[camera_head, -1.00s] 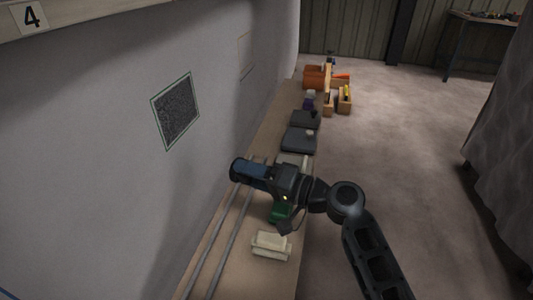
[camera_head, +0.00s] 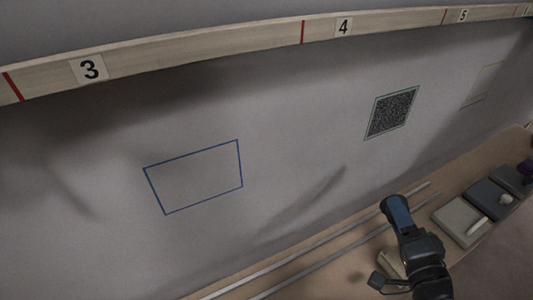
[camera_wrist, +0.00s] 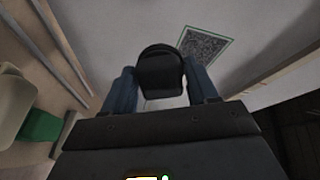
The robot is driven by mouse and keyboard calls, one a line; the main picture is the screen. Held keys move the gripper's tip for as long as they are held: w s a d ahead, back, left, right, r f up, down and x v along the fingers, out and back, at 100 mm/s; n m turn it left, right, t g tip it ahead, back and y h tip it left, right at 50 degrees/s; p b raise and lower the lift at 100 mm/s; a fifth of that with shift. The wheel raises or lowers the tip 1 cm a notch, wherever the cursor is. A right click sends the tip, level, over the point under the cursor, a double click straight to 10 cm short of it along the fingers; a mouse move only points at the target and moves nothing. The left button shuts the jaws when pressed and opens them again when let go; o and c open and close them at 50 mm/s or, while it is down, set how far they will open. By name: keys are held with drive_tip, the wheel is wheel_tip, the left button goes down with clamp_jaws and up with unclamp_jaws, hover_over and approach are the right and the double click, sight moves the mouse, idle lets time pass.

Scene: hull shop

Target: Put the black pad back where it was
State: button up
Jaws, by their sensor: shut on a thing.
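My gripper (camera_head: 393,205) has blue fingers and is over the bench beside the wall, in the right part of the head view. In the wrist view the fingers (camera_wrist: 160,78) are shut on a rounded black thing, seemingly the black pad (camera_wrist: 160,68). The pad's far side is hidden, and in the head view it is hard to tell from the fingers. The beige tray (camera_head: 455,219), with a pale piece on it, and two dark grey trays (camera_head: 486,199) (camera_head: 508,179) lie on the bench to the right of the gripper.
The wall bears an empty blue outline (camera_head: 241,165), a speckled dark square (camera_head: 392,112) in a green outline and a faint outline (camera_head: 482,86). Two metal rails (camera_head: 310,246) run along the bench. A numbered wooden strip (camera_head: 200,50) crosses above. A green thing (camera_wrist: 42,126) shows in the wrist view.

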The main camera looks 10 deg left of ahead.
drive_tip(key=s+r+m+h+p, duration=0.2)
drive_tip(key=s+r+h+p, duration=0.1)
drive_tip(key=r+p, duration=0.9)
drive_tip(key=shift+s+d+h+p, duration=0.15)
drive_tip(key=shift+h+p, duration=0.25)
drive_tip(key=shift+p, duration=0.3)
